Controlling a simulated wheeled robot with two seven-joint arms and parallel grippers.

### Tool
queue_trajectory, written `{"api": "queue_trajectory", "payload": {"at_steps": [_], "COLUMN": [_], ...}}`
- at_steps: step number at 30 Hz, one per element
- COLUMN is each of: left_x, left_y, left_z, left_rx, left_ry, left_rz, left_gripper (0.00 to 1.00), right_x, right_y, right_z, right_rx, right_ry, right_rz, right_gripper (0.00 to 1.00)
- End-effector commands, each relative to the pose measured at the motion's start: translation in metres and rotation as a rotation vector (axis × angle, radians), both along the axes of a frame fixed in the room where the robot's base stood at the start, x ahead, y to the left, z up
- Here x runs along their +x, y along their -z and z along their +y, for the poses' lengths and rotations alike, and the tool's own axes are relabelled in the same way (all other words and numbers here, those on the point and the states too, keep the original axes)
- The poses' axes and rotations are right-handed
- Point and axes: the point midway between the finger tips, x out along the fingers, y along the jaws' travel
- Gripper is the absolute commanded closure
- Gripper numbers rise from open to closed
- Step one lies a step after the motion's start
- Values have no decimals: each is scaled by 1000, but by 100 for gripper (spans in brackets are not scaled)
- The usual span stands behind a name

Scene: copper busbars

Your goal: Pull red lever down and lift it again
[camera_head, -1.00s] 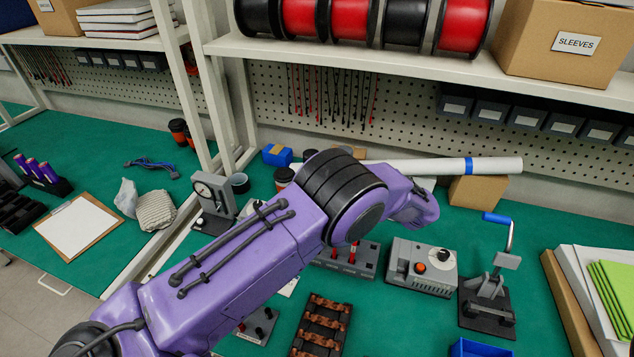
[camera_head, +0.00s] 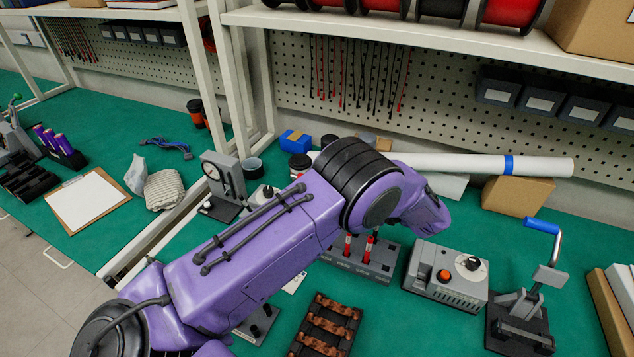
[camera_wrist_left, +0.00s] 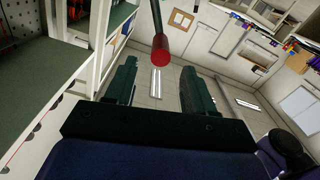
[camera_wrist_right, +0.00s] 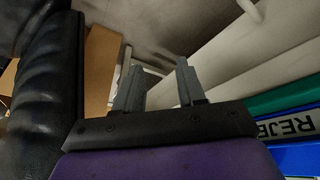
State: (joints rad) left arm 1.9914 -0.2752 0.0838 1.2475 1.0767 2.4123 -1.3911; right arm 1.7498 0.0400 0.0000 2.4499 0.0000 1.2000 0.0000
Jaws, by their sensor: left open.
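Two red levers stand upright on a grey base (camera_head: 378,266) on the green bench, the left one (camera_head: 348,246) partly behind my left forearm and the right one (camera_head: 369,246) beside it. My left arm crosses the middle of the head view and hides its own gripper there. In the left wrist view my left gripper (camera_wrist_left: 160,85) is open, and a red lever handle (camera_wrist_left: 160,52) on a dark shaft shows between and beyond its fingertips. I cannot tell which lever it is. My right gripper (camera_wrist_right: 157,80) has its fingers apart and empty, and shows only in its wrist view.
A grey control box (camera_head: 445,275) and a blue-handled crank press (camera_head: 520,300) stand to the right. A gauge stand (camera_head: 220,185) is left of the arm. A rack of copper busbars (camera_head: 325,325) lies in front. White shelf posts rise behind.

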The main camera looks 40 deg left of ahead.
Motion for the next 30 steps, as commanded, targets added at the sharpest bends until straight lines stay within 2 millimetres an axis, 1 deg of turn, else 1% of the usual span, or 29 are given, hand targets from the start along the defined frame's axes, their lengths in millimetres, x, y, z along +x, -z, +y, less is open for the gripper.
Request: {"api": "queue_trajectory", "payload": {"at_steps": [1,3,6,9,13,20,23,24,25,26,30], "left_x": [-3,-8,-12,-15,-17,-17,-17,-17,-17,-17,-19], "left_y": [-7,-6,-6,-4,-2,-1,-1,-1,-1,-1,0], "left_z": [13,29,48,62,71,72,72,72,72,72,71], "left_rx": [-1,-3,-2,-1,0,0,0,0,0,0,2], "left_ry": [-6,-6,-5,-3,0,1,0,0,0,0,0], "left_rz": [4,3,3,1,1,-1,-1,-1,-1,-1,-9], "left_gripper": [46,46,46,46,46,46,76,89,98,100,100], "right_x": [0,0,0,0,0,0,0,0,0,0,0], "right_y": [-12,-19,-26,-31,-33,-32,-32,-32,-32,-32,-32], "right_z": [0,0,0,0,0,0,0,0,0,0,0], "right_rx": [0,0,0,0,0,0,0,0,0,0,0], "right_ry": [0,0,0,0,0,0,0,0,0,0,0], "right_rz": [0,0,0,0,0,0,0,0,0,0,0], "right_gripper": [60,60,60,60,60,60,60,60,60,60,60]}}
